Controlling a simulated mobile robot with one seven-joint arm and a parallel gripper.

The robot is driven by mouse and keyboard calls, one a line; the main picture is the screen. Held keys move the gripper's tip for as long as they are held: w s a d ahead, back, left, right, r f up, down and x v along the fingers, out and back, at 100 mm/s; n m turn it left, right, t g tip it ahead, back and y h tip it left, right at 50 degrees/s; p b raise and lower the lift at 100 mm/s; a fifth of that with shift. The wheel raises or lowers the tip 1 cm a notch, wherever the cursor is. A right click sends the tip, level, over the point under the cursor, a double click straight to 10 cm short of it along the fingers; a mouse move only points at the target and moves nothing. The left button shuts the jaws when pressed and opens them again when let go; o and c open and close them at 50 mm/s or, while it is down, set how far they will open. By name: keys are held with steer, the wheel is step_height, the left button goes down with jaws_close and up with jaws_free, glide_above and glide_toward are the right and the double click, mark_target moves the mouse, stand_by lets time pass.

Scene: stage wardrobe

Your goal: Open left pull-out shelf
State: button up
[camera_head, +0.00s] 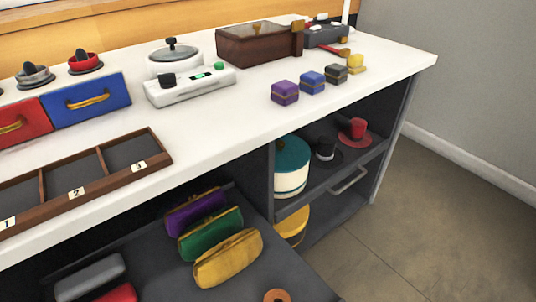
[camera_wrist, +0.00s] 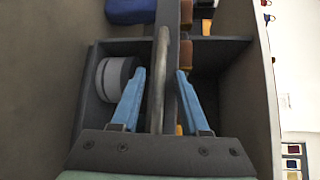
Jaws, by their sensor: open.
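The left pull-out shelf (camera_head: 150,262) is a dark grey board under the white counter, in the head view's lower part. It appears to extend out past the counter edge. Purple (camera_head: 195,211), green (camera_head: 210,234) and yellow (camera_head: 228,258) clutch bags lie on it, with a grey one (camera_head: 90,278) and part of a red one at left. In the wrist view my gripper (camera_wrist: 160,72) is open, its blue fingers on either side of a grey handle bar (camera_wrist: 162,52). Contact is not clear. I cannot tell which shelf this bar belongs to. The head view does not show my gripper.
The right compartment holds a teal-and-white hat box (camera_head: 291,168), a black hat (camera_head: 325,150) and a red hat (camera_head: 356,130), above a shelf handle (camera_head: 349,180). The counter (camera_head: 225,115) carries a wooden tray (camera_head: 160,155) and small boxes. Floor (camera_head: 440,200) at right is clear.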

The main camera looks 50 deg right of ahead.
steer(key=p+v, duration=0.2)
steer(key=v, duration=1.1)
stand_by(0.5)
